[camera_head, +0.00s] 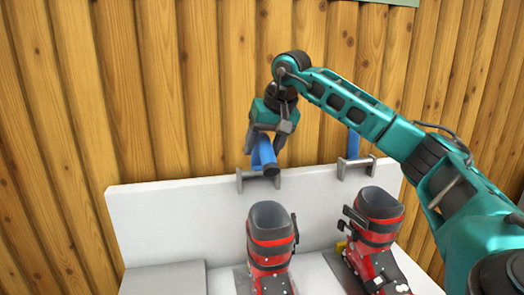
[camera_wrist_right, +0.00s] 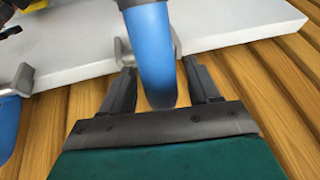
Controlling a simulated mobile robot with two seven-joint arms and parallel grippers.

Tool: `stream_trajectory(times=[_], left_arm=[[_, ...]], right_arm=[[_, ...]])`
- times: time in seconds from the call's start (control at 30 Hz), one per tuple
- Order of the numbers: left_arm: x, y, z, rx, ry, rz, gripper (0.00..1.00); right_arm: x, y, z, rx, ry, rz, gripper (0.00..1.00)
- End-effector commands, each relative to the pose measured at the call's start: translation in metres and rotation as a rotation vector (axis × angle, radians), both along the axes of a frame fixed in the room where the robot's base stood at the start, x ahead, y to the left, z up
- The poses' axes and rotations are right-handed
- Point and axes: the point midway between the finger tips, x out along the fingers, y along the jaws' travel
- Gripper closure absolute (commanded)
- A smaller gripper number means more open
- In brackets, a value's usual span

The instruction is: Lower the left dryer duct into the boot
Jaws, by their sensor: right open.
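The left dryer duct (camera_head: 264,156) is a blue tube at a grey bracket on top of the white back panel. My right gripper (camera_head: 266,144) is open, with its fingers on either side of this duct. In the right wrist view the duct (camera_wrist_right: 155,55) passes between the two open fingers (camera_wrist_right: 159,68); I cannot tell whether either touches it. The left boot (camera_head: 270,240), red and black with a dark open top, stands upright below the duct, apart from it. My left gripper is not in view.
A second blue duct (camera_head: 353,145) stands at another bracket to the right, above a second red boot (camera_head: 378,232). The white back panel (camera_head: 160,220) runs behind the boots. A wooden wall (camera_head: 140,90) rises behind. A flat grey slab (camera_head: 165,279) lies left of the boots.

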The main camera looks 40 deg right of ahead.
Motion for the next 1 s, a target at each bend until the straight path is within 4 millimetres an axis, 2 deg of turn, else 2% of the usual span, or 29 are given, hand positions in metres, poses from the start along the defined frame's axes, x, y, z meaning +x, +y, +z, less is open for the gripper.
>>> stream_trajectory(times=[0.13,0.43,1.0], left_arm=[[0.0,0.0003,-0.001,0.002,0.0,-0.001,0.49],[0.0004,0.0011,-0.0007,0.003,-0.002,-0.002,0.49],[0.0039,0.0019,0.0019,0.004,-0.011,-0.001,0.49]], right_arm=[[0.0045,0.0001,-0.0104,0.001,0.002,0.0,0.39],[0.0055,0.0003,-0.0118,0.001,0.0,0.0,0.39],[0.0053,0.0002,-0.0113,0.001,0.0,0.0,0.93]])
